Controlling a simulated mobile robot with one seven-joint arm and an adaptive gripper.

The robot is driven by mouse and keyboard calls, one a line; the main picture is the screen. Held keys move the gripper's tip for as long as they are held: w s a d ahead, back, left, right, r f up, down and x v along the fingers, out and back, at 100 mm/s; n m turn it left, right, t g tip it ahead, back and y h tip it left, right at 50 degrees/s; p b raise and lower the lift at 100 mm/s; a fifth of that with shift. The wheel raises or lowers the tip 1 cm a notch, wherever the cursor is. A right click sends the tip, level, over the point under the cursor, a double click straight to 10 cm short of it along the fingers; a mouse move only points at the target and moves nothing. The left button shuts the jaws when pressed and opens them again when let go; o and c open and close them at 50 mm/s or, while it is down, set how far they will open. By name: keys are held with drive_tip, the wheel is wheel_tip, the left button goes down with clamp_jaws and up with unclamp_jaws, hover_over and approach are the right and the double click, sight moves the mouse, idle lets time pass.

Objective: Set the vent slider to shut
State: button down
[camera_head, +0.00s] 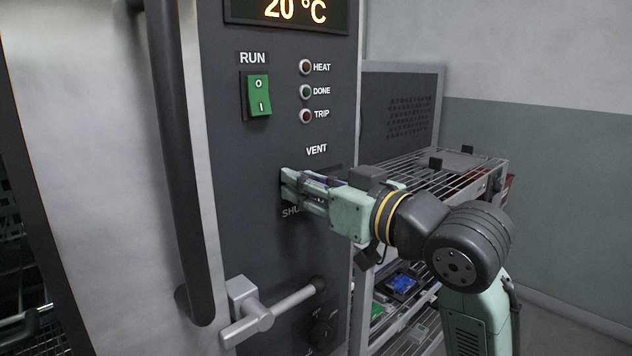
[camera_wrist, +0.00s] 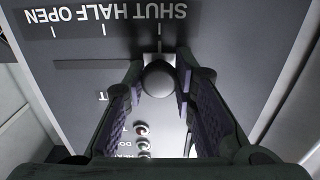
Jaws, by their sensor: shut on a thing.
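The vent slider's round knob (camera_wrist: 158,79) shows in the wrist view between the fingers of my gripper (camera_wrist: 160,72). My gripper is shut on it. The knob lines up with the tick beside the word SHUT (camera_wrist: 160,12); the ticks for HALF and OPEN (camera_wrist: 45,16) lie to the left, along the empty part of the slot (camera_wrist: 92,64). In the head view my gripper (camera_head: 286,186) reaches the dark panel below the VENT label (camera_head: 316,150) and hides the knob. Part of the word SHUT (camera_head: 290,212) shows just below the fingers.
A green RUN rocker switch (camera_head: 259,95) and three indicator lamps (camera_head: 306,91) sit above on the panel. A latch lever (camera_head: 270,312) sticks out below. A long door handle (camera_head: 178,150) stands left. A wire rack (camera_head: 440,175) stands behind my arm at right.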

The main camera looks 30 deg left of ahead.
drive_tip(key=shift+s+a, duration=0.1)
drive_tip(key=shift+s, duration=0.1)
drive_tip(key=c, duration=1.4)
unclamp_jaws()
drive_tip(key=shift+o, duration=0.2)
drive_tip(key=shift+d, duration=0.2)
drive_tip(key=v, duration=1.1)
drive_tip(key=shift+s+d, duration=0.15)
drive_tip(key=shift+d, duration=0.2)
